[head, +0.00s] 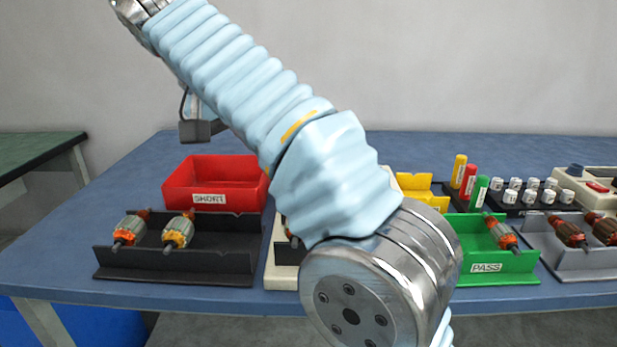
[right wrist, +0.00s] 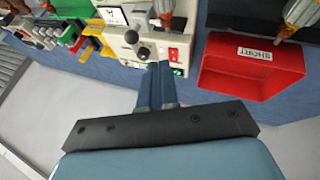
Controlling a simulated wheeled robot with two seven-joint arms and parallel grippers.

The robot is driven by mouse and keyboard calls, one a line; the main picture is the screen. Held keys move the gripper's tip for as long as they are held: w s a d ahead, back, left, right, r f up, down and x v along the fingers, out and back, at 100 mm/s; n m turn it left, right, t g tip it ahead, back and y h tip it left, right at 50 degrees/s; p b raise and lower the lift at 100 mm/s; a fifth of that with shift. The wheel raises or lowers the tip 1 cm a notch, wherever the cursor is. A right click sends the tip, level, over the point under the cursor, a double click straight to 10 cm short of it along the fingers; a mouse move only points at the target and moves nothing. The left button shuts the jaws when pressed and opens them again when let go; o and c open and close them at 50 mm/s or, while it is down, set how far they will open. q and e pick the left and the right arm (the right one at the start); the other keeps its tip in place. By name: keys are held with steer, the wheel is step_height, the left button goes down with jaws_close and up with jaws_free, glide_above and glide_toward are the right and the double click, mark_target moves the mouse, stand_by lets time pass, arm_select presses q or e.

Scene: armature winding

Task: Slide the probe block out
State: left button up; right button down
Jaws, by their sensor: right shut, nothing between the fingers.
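The beige tester (right wrist: 150,38) shows in the right wrist view with a black round knob (right wrist: 131,37), a grey knob beside it and red switches. An armature (right wrist: 164,8) shows at its upper edge. I cannot tell which part is the probe block. In the head view an arm of mine covers most of the tester, leaving a strip of its left side (head: 283,270) visible. My right gripper (right wrist: 160,68) is shut and empty, its blue fingers appearing over the tester's edge; I cannot tell whether they touch it. My left gripper is not in view.
The red SHORT bin (head: 214,170) stands behind a black tray (head: 180,267) holding two armatures. Right are a green PASS tray (head: 487,279), a yellow bin (head: 415,180), coloured markers (head: 469,180), white-capped pieces and a grey tray (head: 590,275) with armatures. The table's back left is clear.

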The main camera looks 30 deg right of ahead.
steer(key=d+f, duration=0.8)
steer(key=shift+d+f, duration=0.35)
steer(key=shift+d, duration=0.05)
stand_by(0.4)
